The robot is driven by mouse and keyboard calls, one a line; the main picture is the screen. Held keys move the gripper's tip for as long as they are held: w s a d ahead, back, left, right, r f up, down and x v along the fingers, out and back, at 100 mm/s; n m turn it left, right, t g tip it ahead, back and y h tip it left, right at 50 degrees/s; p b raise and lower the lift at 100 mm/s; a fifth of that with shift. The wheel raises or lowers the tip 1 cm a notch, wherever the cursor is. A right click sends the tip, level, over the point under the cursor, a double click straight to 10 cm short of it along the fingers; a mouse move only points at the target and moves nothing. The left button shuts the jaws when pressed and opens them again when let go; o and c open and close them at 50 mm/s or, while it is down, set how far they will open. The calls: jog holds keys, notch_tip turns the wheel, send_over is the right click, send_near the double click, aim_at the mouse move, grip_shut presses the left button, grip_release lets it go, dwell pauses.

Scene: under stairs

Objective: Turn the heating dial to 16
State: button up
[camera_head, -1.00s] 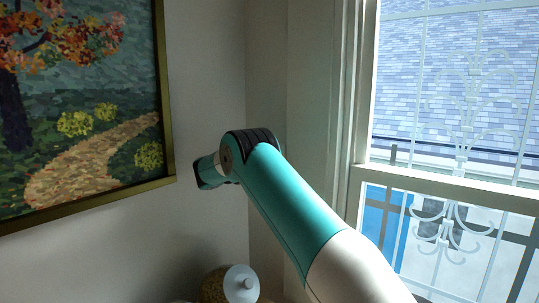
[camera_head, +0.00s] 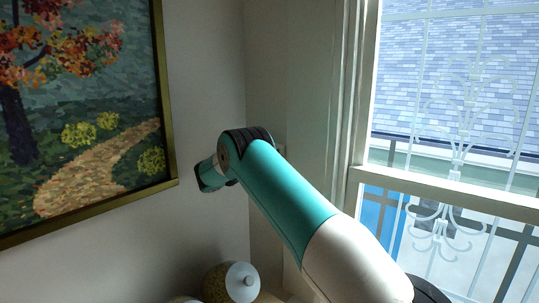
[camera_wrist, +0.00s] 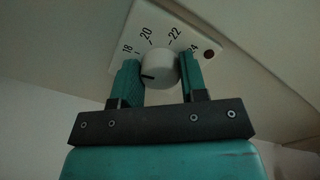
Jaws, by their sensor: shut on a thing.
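The heating dial is a white round knob (camera_wrist: 160,69) on a pale plate in the wrist view. The printed numbers 18, 20, 22 and 24 curve around its upper side; no 16 is visible. The knob's dark pointer line faces left, past the 18 mark on its lower side. My gripper (camera_wrist: 161,76) is shut on the knob, with one teal finger on each side. The left finger covers the plate just below 18 and the right one is close to 24. In the head view the dial and my fingertips are hidden behind my arm.
A small dark red spot (camera_wrist: 208,55) is on the plate right of 24. In the head view, a framed painting (camera_head: 78,110) hangs left of my arm, a barred window (camera_head: 455,130) is on the right, and a round jar with a pale lid (camera_head: 243,282) stands below.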

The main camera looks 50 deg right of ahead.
jog(key=n, duration=0.5)
jog(key=shift+n+p, duration=0.3)
dwell(0.4)
jog(key=o, duration=0.9)
jog(key=shift+a, duration=0.15)
